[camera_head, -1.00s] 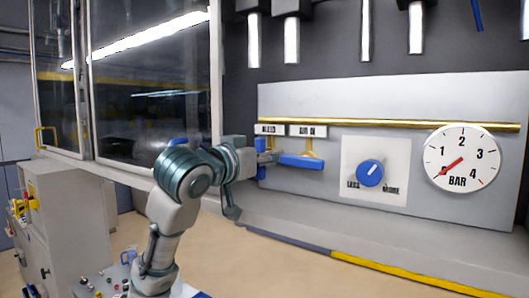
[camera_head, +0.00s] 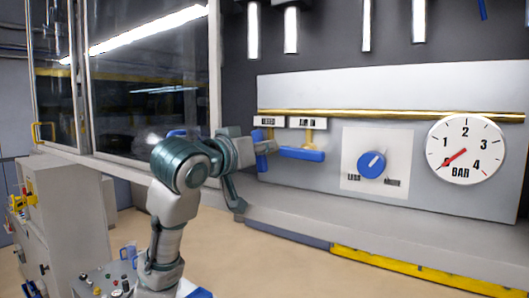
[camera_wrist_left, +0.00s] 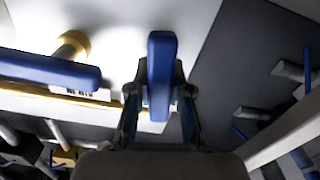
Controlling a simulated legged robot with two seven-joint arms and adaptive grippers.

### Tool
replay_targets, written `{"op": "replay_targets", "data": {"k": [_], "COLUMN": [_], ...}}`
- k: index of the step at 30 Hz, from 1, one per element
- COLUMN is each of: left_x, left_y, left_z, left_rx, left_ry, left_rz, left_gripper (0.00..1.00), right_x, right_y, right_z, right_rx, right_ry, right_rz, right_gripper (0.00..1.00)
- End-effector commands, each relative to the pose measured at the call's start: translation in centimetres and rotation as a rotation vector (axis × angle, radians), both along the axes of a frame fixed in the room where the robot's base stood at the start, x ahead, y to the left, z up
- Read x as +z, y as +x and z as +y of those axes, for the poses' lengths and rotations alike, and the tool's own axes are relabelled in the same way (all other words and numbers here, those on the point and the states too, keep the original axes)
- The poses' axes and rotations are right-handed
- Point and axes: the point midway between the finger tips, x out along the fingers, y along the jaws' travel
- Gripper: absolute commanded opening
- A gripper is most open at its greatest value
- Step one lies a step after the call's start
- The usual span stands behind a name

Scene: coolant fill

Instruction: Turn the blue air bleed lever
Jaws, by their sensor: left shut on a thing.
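The blue air bleed lever (camera_head: 262,163) is on the grey panel under the left label, mostly hidden behind my left gripper (camera_head: 264,148) in the head view. In the left wrist view the lever (camera_wrist_left: 162,72) stands between the two fingers of the left gripper (camera_wrist_left: 160,95), which is shut on it. It lies roughly crosswise to the neighbouring blue lever (camera_wrist_left: 45,70), which carries the AIR IN label. That lever (camera_head: 302,154) is horizontal in the head view, just right of my gripper. My right gripper is not in view.
A yellow pipe (camera_head: 400,115) runs above the levers. A blue knob (camera_head: 371,164) and a round BAR gauge (camera_head: 465,150) sit to the right. A glass cabinet (camera_head: 145,80) is at the left, and a ledge (camera_head: 370,231) runs below the panel.

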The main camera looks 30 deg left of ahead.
Motion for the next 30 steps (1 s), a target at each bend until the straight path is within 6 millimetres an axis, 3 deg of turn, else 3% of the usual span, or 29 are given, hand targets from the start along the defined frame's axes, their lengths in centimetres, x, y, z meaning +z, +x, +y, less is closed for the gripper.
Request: {"op": "replay_targets", "data": {"k": [13,30], "left_x": [0.1,-0.1], "left_y": [-0.3,-0.3], "left_z": [0.2,0.3], "left_rx": [-0.003,-0.002], "left_ry": [-0.417,-0.953], "left_rz": [0.022,0.067], "left_gripper": [0.00,0.00], "right_x": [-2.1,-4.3], "right_y": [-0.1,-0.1], "right_z": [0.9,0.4], "right_rx": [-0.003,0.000], "right_ry": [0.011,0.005], "right_rz": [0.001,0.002], "right_gripper": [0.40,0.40]}}
